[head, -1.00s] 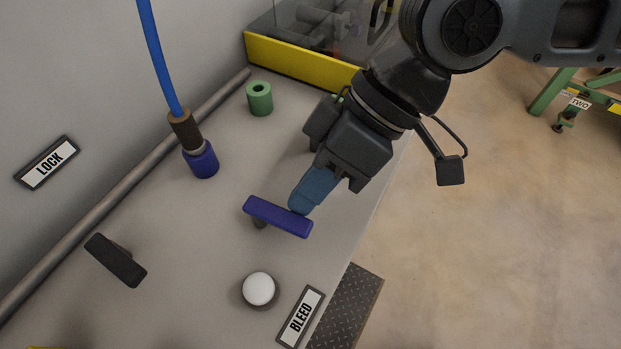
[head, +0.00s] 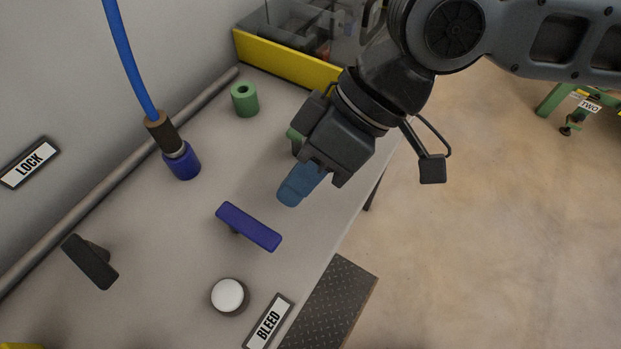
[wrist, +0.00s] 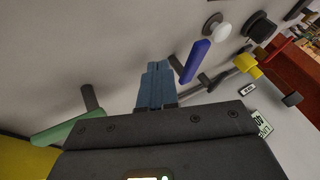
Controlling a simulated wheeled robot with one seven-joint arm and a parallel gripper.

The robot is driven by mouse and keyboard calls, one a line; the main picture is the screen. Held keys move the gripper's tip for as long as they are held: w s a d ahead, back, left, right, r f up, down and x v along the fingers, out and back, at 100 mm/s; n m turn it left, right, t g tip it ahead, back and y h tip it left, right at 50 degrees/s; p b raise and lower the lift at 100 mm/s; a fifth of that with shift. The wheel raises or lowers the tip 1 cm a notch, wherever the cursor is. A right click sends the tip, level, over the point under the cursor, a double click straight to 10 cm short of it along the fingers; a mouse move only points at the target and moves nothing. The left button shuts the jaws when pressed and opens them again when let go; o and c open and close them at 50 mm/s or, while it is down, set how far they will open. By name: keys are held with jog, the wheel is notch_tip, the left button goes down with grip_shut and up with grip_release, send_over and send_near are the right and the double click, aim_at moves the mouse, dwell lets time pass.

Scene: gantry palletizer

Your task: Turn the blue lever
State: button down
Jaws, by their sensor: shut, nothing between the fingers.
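The blue lever (head: 248,226) is a flat bar on a short stem on the grey panel, slanting down to the right in the head view. It also shows in the wrist view (wrist: 195,61), just right of my fingers. My gripper (head: 289,195) has blue fingers that are shut and empty. In the head view the fingertips are above and to the right of the lever, with a visible gap. In the wrist view my gripper (wrist: 158,66) points at the panel beside the lever's near end.
A white round button (head: 228,295) and the BLEED sign (head: 268,325) are below the lever. A black lever (head: 90,262) and a blue-collared hose (head: 182,161) are to the left. A green cylinder (head: 244,101) stands farther back, before a yellow-edged guard (head: 285,60).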

jog(key=v, duration=1)
jog(key=shift+d+b, duration=0.3)
jog(key=shift+a, duration=0.1)
